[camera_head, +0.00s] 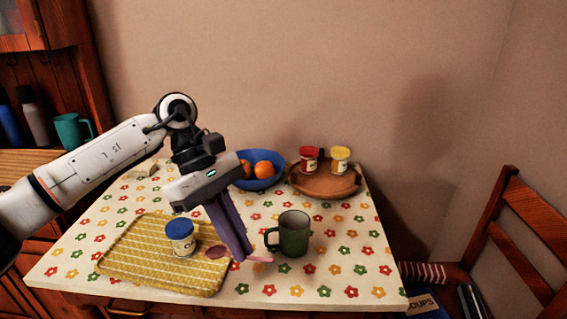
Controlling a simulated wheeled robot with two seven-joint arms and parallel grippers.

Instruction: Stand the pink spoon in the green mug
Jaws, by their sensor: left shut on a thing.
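My left gripper (242,257) comes down from the left with its fingers shut on the pink spoon (260,259). The spoon lies roughly level, its pinkish bowl end (216,252) to the left over the tray edge and its other end to the right of the fingertips. The fingers hide its middle. The green mug (294,236) stands upright on the table just right of the gripper, its handle facing left. The spoon is outside the mug, in front of it and to its left. My right gripper is out of view.
A yellow patterned tray (130,250) holds a blue-lidded jar (181,237). Behind are a blue bowl (270,182) with oranges (264,169) and a round wooden tray (322,184) with red (309,160) and yellow (340,160) jars. The table right of the mug is clear. A chair (500,235) stands right.

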